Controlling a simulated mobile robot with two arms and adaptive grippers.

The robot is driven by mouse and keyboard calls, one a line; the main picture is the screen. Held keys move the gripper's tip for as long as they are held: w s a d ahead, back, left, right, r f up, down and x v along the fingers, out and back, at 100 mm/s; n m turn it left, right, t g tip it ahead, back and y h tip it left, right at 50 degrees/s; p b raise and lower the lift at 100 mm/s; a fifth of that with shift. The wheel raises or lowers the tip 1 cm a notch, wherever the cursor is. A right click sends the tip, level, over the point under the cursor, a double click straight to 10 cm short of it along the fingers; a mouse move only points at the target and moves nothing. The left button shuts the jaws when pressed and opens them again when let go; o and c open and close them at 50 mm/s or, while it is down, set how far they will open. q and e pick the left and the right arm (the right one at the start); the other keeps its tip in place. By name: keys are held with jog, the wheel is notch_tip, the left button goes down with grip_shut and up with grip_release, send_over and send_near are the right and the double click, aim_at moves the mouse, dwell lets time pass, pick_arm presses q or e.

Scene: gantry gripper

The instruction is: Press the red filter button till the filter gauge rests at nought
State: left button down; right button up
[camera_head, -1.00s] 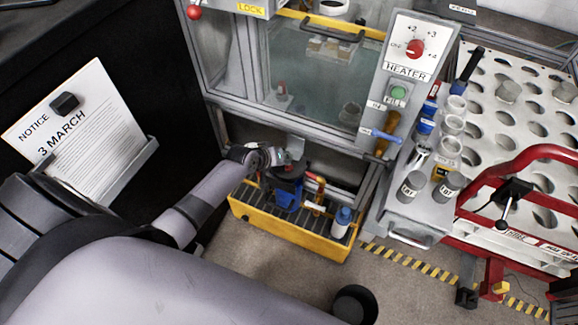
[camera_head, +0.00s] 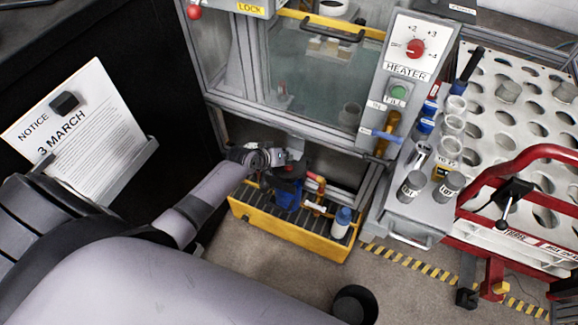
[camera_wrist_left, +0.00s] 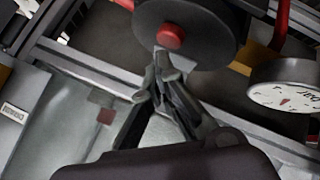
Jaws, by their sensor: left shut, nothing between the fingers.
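In the left wrist view the red filter button (camera_wrist_left: 170,36) sits in the middle of a round black disc (camera_wrist_left: 205,22). My left gripper (camera_wrist_left: 168,72) is shut and empty, its fingertips just below the button; I cannot tell whether they touch it. The white filter gauge (camera_wrist_left: 287,96) is at the right of that view, with a short red needle; its reading is too small to tell. In the head view my left gripper (camera_head: 288,157) is low under the glass cabinet, by a black-topped blue filter body (camera_head: 288,194). The button is not clear there. My right gripper is not in view.
A yellow tray (camera_head: 250,214) lies below the filter. The cabinet frame (camera_head: 300,130) is close above my gripper. Red pipework (camera_wrist_left: 281,22) runs beside the disc. A heater panel (camera_head: 410,48) and a rack of holes (camera_head: 510,120) stand to the right.

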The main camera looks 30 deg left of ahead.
pick_arm(q)
jog(key=shift+f, duration=0.3)
jog(key=shift+f+b, duration=0.4)
jog(key=shift+f, duration=0.15)
dwell(0.6)
dwell(0.3)
jog(key=shift+r+p, duration=1)
jog(key=shift+p, duration=0.05)
notch_tip(320, 180, up, 5)
jog(key=p, duration=0.5)
dwell(0.4)
